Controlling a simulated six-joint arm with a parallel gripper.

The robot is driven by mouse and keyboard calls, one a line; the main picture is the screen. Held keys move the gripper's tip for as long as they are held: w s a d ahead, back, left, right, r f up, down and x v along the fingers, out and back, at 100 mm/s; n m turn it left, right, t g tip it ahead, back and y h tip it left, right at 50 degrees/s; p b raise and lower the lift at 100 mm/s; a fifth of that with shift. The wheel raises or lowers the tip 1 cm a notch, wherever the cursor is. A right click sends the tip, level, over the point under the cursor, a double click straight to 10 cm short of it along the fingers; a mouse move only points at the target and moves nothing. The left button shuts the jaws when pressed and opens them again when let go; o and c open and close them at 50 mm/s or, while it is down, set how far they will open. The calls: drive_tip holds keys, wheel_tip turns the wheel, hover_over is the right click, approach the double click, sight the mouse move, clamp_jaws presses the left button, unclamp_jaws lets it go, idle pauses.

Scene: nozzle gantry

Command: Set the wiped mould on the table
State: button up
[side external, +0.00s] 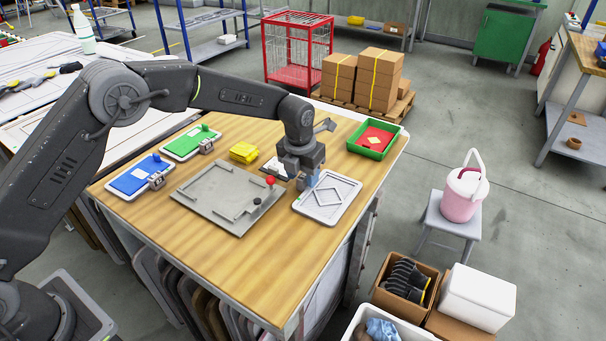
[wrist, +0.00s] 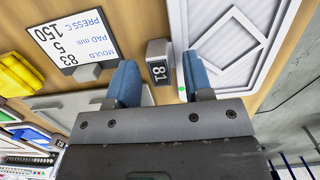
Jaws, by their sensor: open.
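The pale grey mould (side external: 327,199) with a raised diamond outline lies on the right part of the wooden table, apparently flat. It also shows at the upper right of the wrist view (wrist: 216,30). A grey block marked 81 (wrist: 159,72) sits at the mould's edge. My gripper (side external: 311,180) is low over that edge, pointing down. Its blue fingers (wrist: 160,84) are open, one on each side of the block, with a visible gap at least on the left. The gripper hides the block in the side view.
A grey plate (side external: 215,203) with a red knob lies left of the mould. A card reading mould 83 (wrist: 80,36) stands close by. Yellow blocks (side external: 243,152), a blue board (side external: 139,178), a green board (side external: 190,143) and a green tray (side external: 366,152) surround it. The front tabletop is clear.

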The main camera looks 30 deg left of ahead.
drive_tip(key=s+a+r+n+t, duration=0.15)
drive_tip(key=s+r+n, duration=0.25)
drive_tip(key=r, duration=0.6)
drive_tip(key=s+a+r+n+g, duration=0.15)
drive_tip(key=s+r+n, duration=0.25)
drive_tip(key=r, duration=0.6)
drive_tip(key=s+a+r+n+t, duration=0.2)
drive_tip(key=s+a+n, duration=0.1)
drive_tip(key=s+n, duration=0.6)
drive_tip(key=s+a+r+n+t, duration=0.15)
drive_tip(key=s+a+n, duration=0.25)
drive_tip(key=s+n, duration=0.55)
drive_tip(key=s+f+n, duration=0.3)
drive_tip(key=s+n, duration=0.6)
drive_tip(key=shift+a+f+t, duration=0.3)
drive_tip(key=shift+a+t, duration=0.05)
drive_tip(key=shift+a, duration=0.1)
